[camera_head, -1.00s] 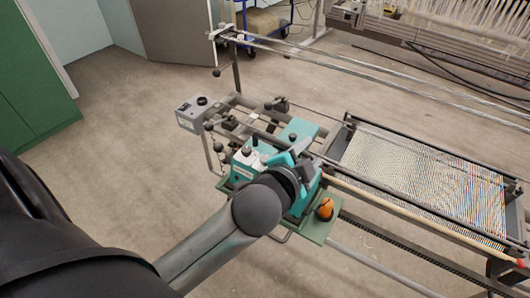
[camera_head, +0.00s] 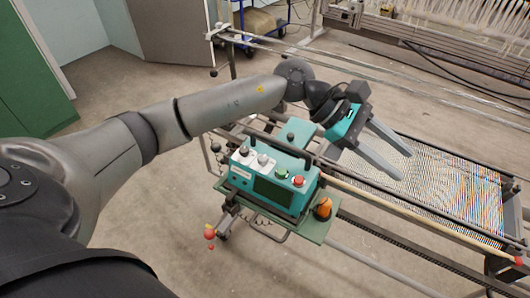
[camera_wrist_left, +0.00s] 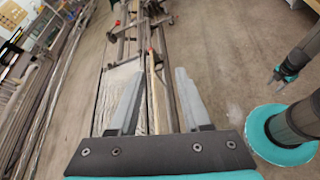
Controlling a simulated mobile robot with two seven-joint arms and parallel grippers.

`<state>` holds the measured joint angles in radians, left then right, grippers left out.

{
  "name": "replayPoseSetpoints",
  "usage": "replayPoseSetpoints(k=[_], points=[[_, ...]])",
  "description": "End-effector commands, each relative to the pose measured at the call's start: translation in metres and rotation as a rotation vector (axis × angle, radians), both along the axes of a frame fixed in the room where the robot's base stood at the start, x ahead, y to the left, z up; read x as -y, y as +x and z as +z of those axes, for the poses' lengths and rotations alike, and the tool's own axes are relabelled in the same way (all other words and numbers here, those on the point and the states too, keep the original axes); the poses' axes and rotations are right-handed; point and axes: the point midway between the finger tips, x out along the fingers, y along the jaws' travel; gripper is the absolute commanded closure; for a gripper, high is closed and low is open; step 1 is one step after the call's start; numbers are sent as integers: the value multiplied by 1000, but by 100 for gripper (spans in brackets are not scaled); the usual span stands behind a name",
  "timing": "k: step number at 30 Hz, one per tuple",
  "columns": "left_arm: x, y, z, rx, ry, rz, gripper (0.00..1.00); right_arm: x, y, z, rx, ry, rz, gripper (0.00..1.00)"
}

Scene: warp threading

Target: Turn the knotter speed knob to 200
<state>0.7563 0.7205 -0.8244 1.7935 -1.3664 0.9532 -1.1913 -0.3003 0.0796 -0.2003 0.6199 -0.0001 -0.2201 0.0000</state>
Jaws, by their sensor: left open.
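The teal knotter box (camera_head: 270,180) stands on a green plate in the middle of the head view. Its sloped top carries two knobs, a white-ringed one (camera_head: 244,150) and another (camera_head: 262,160), plus a green button (camera_head: 281,173) and a red button (camera_head: 298,181). Which knob sets speed, and where it points, is too small to read. My left gripper (camera_head: 392,160) is open and empty, above and right of the box, over the warp sheet. In the left wrist view its fingers (camera_wrist_left: 155,100) are spread with nothing between them. My right gripper is not clearly in the head view.
The striped warp sheet (camera_head: 450,195) lies stretched in its frame at right. An orange object (camera_head: 322,208) sits on the plate's front corner. Long metal rails (camera_head: 380,85) run behind. Bare floor (camera_head: 130,215) is open at left.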

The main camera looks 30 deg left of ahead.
Motion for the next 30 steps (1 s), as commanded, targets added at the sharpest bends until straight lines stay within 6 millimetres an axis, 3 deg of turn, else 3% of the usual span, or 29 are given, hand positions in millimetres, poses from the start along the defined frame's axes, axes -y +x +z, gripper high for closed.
replayPoseSetpoints(k=[3, 6, 9, 12, 15, 18, 22, 30], points=[[-59, 15, -27, 108, 323, -99, 52, 0, 0, 0, 1, 0, -1, 50], [-119, 24, -40, 148, 582, -174, 52, 0, 0, 0, 1, 0, -1, 50], [-179, 29, -40, 144, 803, -231, 52, 0, 1, 0, 1, 0, -1, 50], [-227, 29, -33, 115, 965, -270, 52, 0, 1, 0, 1, 0, -1, 50], [-258, 27, -26, 83, 1063, -295, 52, 0, 1, 0, 1, 0, -2, 50], [-273, 24, -23, 63, 1109, -306, 52, 0, 1, 0, 1, 0, -2, 50], [-276, 23, -31, 56, 1120, -312, 52, 0, 1, 1, 1, 0, -2, 50], [-274, 22, -82, 52, 1115, -313, 52, 0, 1, 4, 1, 0, -1, 50]])
